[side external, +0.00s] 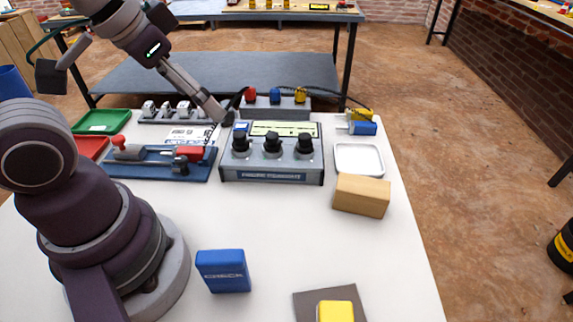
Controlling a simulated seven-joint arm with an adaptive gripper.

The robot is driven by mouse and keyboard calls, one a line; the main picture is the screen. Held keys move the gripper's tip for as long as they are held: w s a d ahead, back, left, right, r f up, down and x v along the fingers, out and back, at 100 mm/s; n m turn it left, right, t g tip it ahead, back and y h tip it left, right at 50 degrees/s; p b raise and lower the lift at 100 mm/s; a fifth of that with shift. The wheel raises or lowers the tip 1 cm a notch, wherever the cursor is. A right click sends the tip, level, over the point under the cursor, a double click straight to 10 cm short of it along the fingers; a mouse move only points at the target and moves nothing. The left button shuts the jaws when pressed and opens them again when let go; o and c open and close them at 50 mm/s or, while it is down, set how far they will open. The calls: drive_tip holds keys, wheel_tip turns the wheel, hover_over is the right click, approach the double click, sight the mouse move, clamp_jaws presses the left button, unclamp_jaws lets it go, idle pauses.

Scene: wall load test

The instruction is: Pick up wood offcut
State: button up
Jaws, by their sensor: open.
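The wood offcut (361,196) is a plain tan block lying on the right part of the white table, just in front of a white square tray (358,159). All of it shows and nothing covers it.
A grey box with black knobs (271,155) stands left of the offcut. A blue box (223,271) and a yellow block (335,311) on a dark mat are nearer. A blue-yellow part (362,125) lies behind the tray. White table space is clear before the offcut.

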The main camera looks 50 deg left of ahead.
drive_tip(key=m+g+h, duration=0.3)
drive_tip(key=m+h, duration=0.1)
drive_tip(key=m, duration=0.8)
hover_over(363, 185)
drive_tip(key=s+a, duration=0.2)
drive_tip(key=a, duration=0.1)
drive_tip(key=f, duration=1)
drive_tip(key=shift+s+d+f, duration=0.15)
drive_tip(key=shift+d+f, duration=0.1)
drive_tip(key=x, duration=1)
drive_tip(key=shift+w+f, duration=0.3)
drive_tip(key=shift+f, duration=0.25)
drive_tip(key=c, duration=1.3)
